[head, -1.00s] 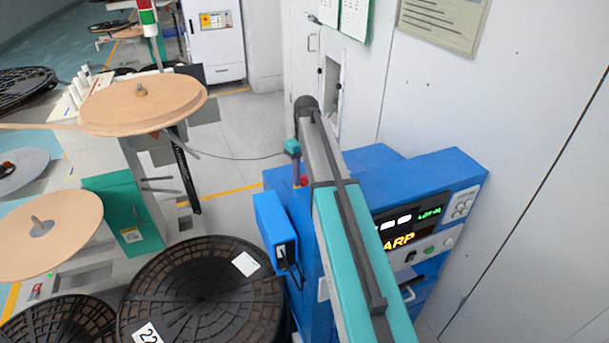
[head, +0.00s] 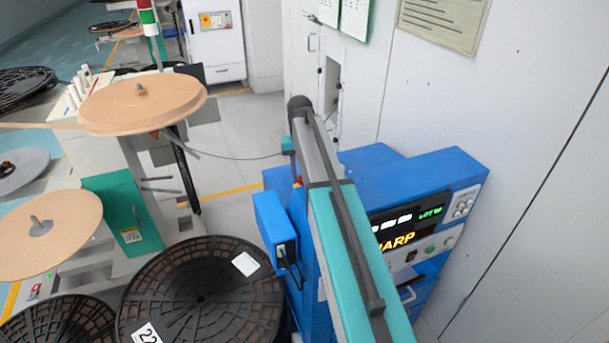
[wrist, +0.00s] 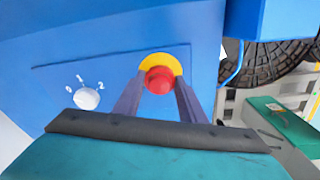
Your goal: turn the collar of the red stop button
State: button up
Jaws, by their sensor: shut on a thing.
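The red stop button (wrist: 159,81) is a round red knob on the blue panel in the wrist view. A yellow ring (wrist: 161,63) shows around its upper side. The two dark fingers of my gripper (wrist: 160,88) stand one on each side of the knob, shut on it. In the head view my arm hides most of the button, and only a small bit of red shows beside the arm.
A white selector knob (wrist: 87,98) marked 0, 1, 2 is left of the button. In the head view, the blue machine (head: 437,170) stands against a grey wall, with a blue box (head: 272,224) on its side. A large black reel (head: 200,275) is at lower left.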

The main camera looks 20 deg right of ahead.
jog(key=shift+m, duration=0.5)
jog(key=o, duration=1.1)
jog(key=shift+c, duration=0.2)
notch_tip(320, 180, up, 14)
jog(key=p, duration=0.8)
jog(key=shift+w+a, duration=0.15)
jog(key=shift+a, duration=0.25)
jog(key=shift+f, duration=0.15)
